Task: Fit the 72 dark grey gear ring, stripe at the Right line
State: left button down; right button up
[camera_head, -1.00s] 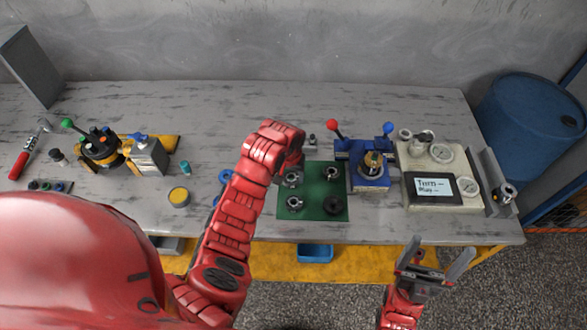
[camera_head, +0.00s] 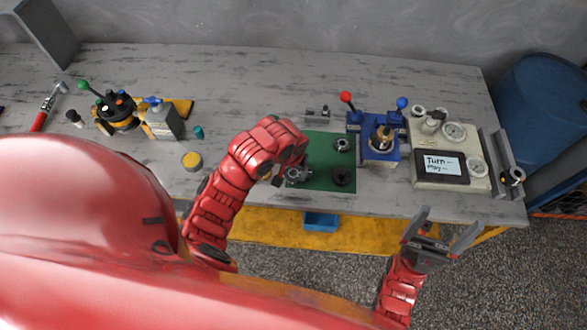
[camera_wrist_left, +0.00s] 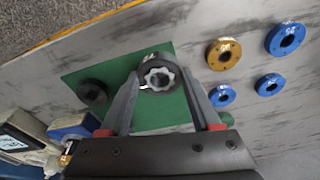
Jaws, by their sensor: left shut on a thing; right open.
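A dark grey gear ring (camera_wrist_left: 158,75) with a pale toothed inner hole sits between the fingertips of my left gripper (camera_wrist_left: 157,84) in the wrist view. In the head view this gripper (camera_head: 289,178) is shut on the ring (camera_head: 299,176) at the front left of the green mat (camera_head: 322,160). I cannot tell whether the ring touches the mat, and I cannot read its number. A blue fixture (camera_head: 381,155) holding a brass-coloured motor part (camera_head: 383,138) stands right of the mat. My right gripper (camera_head: 438,240) is open and empty in front of the bench edge.
A dark grey ring (camera_head: 342,144) and a black ring (camera_head: 342,176) lie on the mat. A gauge panel (camera_head: 450,150) stands right of the fixture. Blue rings (camera_wrist_left: 286,39) and a gold ring (camera_wrist_left: 224,53) lie beside the mat. The red lever (camera_head: 346,97) stands up at the fixture.

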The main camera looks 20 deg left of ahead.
pick_arm(q)
jog(key=shift+r, duration=0.1)
jog(key=shift+r+p, duration=0.75)
jog(key=shift+p, duration=0.15)
